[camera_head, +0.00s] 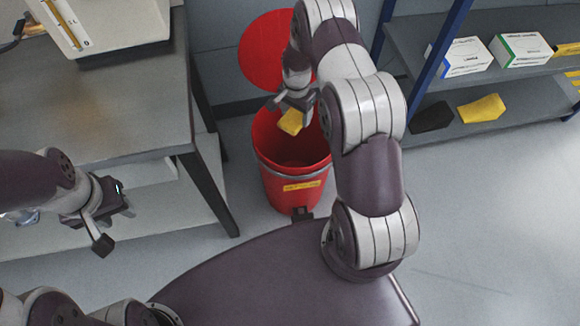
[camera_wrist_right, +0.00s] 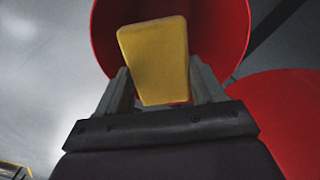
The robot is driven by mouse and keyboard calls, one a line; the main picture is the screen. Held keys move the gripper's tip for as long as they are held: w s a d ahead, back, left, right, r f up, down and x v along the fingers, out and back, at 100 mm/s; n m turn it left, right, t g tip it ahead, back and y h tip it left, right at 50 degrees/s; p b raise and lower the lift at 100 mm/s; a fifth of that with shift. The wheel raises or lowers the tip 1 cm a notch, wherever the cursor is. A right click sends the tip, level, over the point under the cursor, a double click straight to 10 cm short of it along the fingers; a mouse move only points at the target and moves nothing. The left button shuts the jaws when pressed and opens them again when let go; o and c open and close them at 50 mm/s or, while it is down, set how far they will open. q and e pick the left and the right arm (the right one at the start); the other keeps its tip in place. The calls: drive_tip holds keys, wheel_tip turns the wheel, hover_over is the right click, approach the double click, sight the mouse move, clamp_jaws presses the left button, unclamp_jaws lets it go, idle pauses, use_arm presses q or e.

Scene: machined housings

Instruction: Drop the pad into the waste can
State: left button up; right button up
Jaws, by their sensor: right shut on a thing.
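The yellow pad (camera_head: 291,122) is held in my right gripper (camera_head: 291,106), above the back part of the waste can's opening in the head view. In the right wrist view the pad (camera_wrist_right: 156,60) stands between the two fingers of my right gripper (camera_wrist_right: 160,88), with the red can (camera_wrist_right: 225,35) behind it. The red waste can (camera_head: 283,185) stands on the floor with its round red lid (camera_head: 265,50) raised behind it. My left gripper (camera_head: 115,222) is out to the left, beside the workbench, with its fingers apart and nothing seen between them.
A grey workbench (camera_head: 95,110) with a machine (camera_head: 105,25) on it stands at the left. A shelf (camera_head: 480,95) at the right holds white boxes (camera_head: 525,49), a yellow item (camera_head: 482,108) and a black item (camera_head: 432,117). The floor at right is clear.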

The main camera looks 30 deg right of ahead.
sight(299, 113)
drive_tip(key=f, duration=0.1)
drive_tip(key=d+f+m+b, duration=0.1)
drive_tip(key=f, duration=0.1)
drive_tip(key=shift+w+d+f+b, duration=0.1)
drive_tip(key=shift+w+d+b, duration=0.1)
drive_tip(key=shift+w+b, duration=0.15)
drive_tip(key=shift+w+d+f+m+b, duration=0.1)
drive_tip(key=shift+d+f+m+b, duration=0.1)
drive_tip(key=shift+d+m+b, duration=0.4)
use_arm(q)
wheel_tip(299, 113, down, 10)
drive_tip(key=b, duration=0.4)
use_arm(e)
wheel_tip(299, 113, down, 5)
drive_tip(key=shift+a+f, duration=0.1)
drive_tip(key=shift+f, duration=0.05)
use_arm(q)
drive_tip(key=shift+r, duration=0.1)
use_arm(e)
drive_tip(key=o, duration=1)
use_arm(q)
wheel_tip(299, 113, up, 3)
drive_tip(key=p, duration=0.2)
drive_tip(key=shift+p, duration=0.4)
use_arm(e)
wheel_tip(299, 113, up, 13)
drive_tip(key=shift+f, duration=0.15)
